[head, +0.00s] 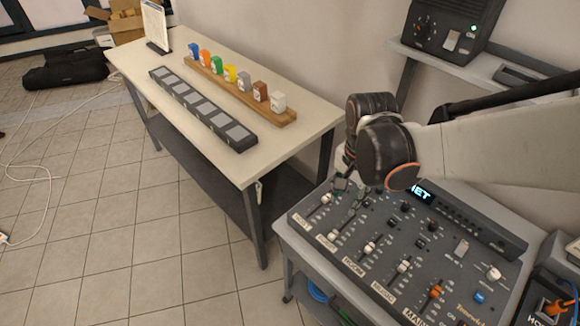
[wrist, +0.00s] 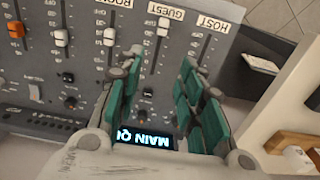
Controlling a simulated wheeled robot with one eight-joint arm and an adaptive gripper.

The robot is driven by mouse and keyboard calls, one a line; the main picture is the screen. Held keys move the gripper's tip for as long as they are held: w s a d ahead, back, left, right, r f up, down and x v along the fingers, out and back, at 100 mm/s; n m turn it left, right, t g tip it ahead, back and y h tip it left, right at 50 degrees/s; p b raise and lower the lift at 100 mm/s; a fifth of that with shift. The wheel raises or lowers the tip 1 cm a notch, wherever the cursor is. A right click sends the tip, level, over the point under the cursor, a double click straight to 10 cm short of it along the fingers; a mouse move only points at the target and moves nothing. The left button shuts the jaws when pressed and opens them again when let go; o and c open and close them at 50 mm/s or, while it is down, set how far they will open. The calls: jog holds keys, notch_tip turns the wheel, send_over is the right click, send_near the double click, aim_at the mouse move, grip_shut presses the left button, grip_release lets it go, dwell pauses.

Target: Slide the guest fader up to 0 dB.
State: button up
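The mixing console (head: 455,245) stands at the right, with labelled channel faders. The guest fader's white cap (head: 333,236) is low in its slot, close to the GUEST label (head: 326,243). The wrist view sees the panel upside down, with this cap (wrist: 163,27) near the top, just beyond the fingertips. My gripper (wrist: 162,62) is open and empty, its green-padded fingers apart on either side of the guest column. In the head view my gripper (head: 346,192) is over the console's upper left and is partly hidden by my arm. I cannot tell its height above the panel.
The host fader (head: 326,198), room fader (head: 368,248), music fader (head: 402,267) and orange main fader (head: 435,291) are close by. A lit display (head: 424,194) sits behind. A table (head: 300,100) with coloured blocks stands to the left. A speaker-like box (head: 445,25) is behind.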

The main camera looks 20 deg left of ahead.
aim_at(336, 232)
jog(key=f+b, duration=0.1)
jog(key=f, duration=0.3)
jog(key=s+f+b, duration=0.1)
jog(key=f+b, duration=0.1)
jog(key=f, duration=0.3)
jog(key=f+b, duration=0.1)
jog(key=f, duration=0.3)
jog(key=shift+s+a+f, duration=0.25)
jog(key=shift+a+f, duration=0.15)
grip_shut()
